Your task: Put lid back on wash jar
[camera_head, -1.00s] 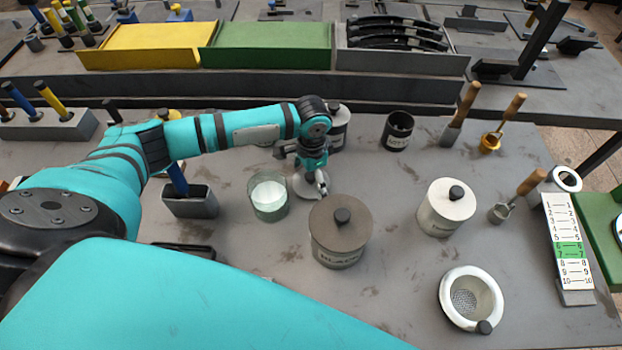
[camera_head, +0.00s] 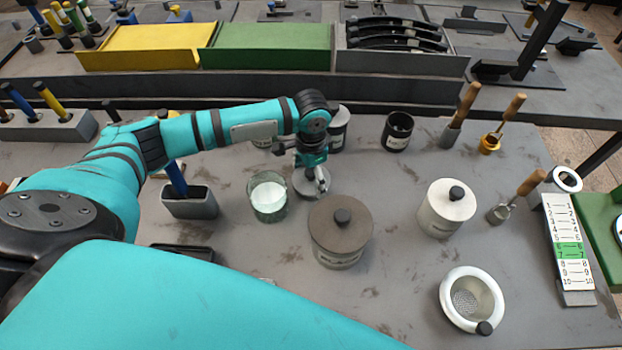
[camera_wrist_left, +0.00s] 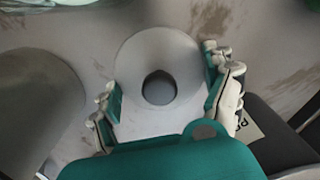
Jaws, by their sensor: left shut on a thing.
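The wash jar looks to be the open glass jar (camera_head: 268,197) with pale liquid, left of my left gripper in the head view. A grey round lid (camera_head: 304,190) is under my left gripper (camera_head: 318,184), right of the glass jar. In the left wrist view the lid (camera_wrist_left: 180,60) shows as a pale disc with a dark round centre. The left gripper's two fingers (camera_wrist_left: 163,88) stand at opposite sides of its rim, shut on it. Whether the lid touches the table is hard to tell. My right gripper is not in view.
A lidded pot marked BLACK (camera_head: 338,252) stands close at the lower right. A lidded white pot (camera_head: 440,215) and a white strainer jar (camera_head: 448,300) stand further right. Dark jars (camera_head: 397,132) stand behind. A grey holder (camera_head: 190,205) is left of the glass jar.

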